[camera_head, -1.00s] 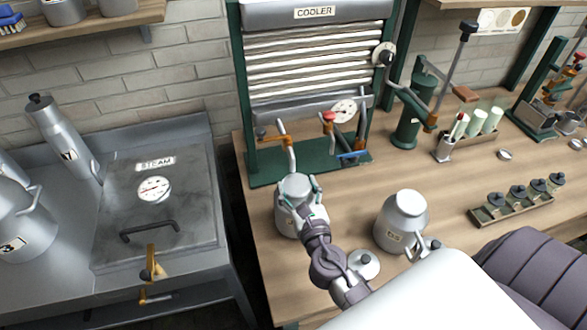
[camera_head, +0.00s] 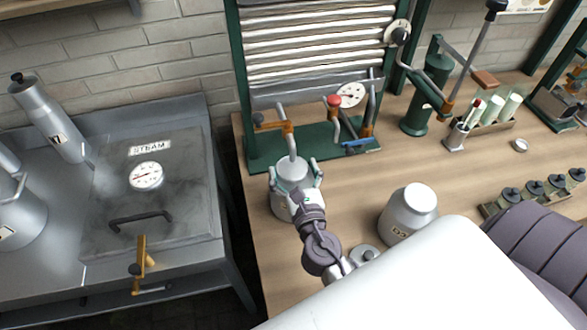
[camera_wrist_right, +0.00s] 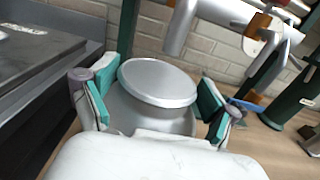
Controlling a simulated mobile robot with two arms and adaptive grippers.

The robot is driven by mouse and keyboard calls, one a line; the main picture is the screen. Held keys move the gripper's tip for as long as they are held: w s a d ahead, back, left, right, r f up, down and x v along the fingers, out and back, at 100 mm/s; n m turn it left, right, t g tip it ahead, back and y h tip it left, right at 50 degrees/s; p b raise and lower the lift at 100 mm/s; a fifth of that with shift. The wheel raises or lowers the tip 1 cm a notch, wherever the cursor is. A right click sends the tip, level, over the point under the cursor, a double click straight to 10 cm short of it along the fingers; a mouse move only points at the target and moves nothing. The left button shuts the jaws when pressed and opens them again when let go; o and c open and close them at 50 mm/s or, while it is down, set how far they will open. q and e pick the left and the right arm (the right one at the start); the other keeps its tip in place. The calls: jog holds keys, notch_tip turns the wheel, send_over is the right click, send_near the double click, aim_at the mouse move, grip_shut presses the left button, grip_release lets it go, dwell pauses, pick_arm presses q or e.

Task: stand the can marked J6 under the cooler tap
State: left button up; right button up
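A grey metal can (camera_head: 291,204) with a round flat top stands upright by the front edge of the cooler's green base (camera_head: 262,156). No mark shows on it. The cooler tap (camera_head: 292,142) ends just behind and above the can's top in the head view; the tap also shows in the wrist view (camera_wrist_right: 182,30). My right gripper (camera_head: 295,178) has its fingers spread on both sides of the can, with narrow gaps seen beside the can (camera_wrist_right: 158,82) in the wrist view. A second grey can (camera_head: 408,212) stands to the right, its label too small to read. My left gripper is not in view.
A round lid (camera_head: 365,256) lies near my right arm. A steam cabinet (camera_head: 150,195) stands at the left, beyond a gap. A green lever stand (camera_head: 425,95), a tube rack (camera_head: 490,124) and a row of small jars (camera_head: 535,189) are at the right.

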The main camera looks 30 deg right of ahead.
jog(key=shift+s+r, duration=0.1)
jog(key=shift+s, duration=0.05)
jog(key=shift+a+r, duration=0.1)
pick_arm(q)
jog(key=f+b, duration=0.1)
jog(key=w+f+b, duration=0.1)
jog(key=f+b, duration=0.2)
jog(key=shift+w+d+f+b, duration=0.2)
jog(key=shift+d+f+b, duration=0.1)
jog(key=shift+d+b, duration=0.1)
pick_arm(e)
jog(key=v, duration=1.2)
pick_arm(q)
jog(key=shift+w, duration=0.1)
